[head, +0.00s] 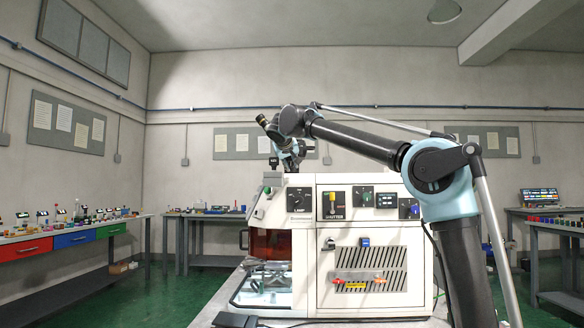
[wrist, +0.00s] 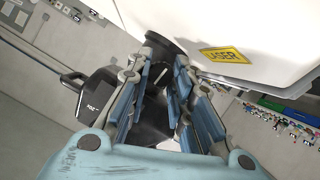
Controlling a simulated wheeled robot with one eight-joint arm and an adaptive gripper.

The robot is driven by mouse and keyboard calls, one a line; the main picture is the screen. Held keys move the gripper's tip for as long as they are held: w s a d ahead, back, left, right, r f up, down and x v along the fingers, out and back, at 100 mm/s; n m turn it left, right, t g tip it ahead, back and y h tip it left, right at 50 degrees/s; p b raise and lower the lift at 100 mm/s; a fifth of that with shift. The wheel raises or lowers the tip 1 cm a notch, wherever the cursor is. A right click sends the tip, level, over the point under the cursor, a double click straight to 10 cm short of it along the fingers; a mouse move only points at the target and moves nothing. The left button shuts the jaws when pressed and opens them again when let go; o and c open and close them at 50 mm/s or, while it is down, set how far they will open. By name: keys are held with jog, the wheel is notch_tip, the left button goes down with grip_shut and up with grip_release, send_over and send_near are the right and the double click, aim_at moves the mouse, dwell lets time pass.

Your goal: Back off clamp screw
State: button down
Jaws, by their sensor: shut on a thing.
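A white machine (head: 350,240) stands on a bench in the middle of the head view. My gripper (head: 285,160) is at the upper left of it, small and partly hidden by the machine's top edge. In the wrist view my gripper (wrist: 165,62) points towards the machine's white body (wrist: 190,20), with its blue-padded fingers close together. A dark round knob (wrist: 160,42), apparently the clamp screw, is at the fingertips, and the jaws are shut on it. The fingers hide most of the screw, so its thread and its turn cannot be seen.
A black housing (wrist: 97,103) sits close to the left of the fingers. A yellow LASER label (wrist: 224,54) is on the machine to their right. In the head view, side benches (head: 70,240) with small parts line the walls, and the green floor (head: 140,290) shows between them.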

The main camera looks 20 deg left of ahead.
jog(key=shift+n+h, duration=0.3)
jog(key=shift+n, duration=0.1)
jog(key=c, duration=1.4)
grip_release()
jog(key=v, duration=1.1)
jog(key=shift+s, duration=0.4)
jog(key=shift+d, duration=0.1)
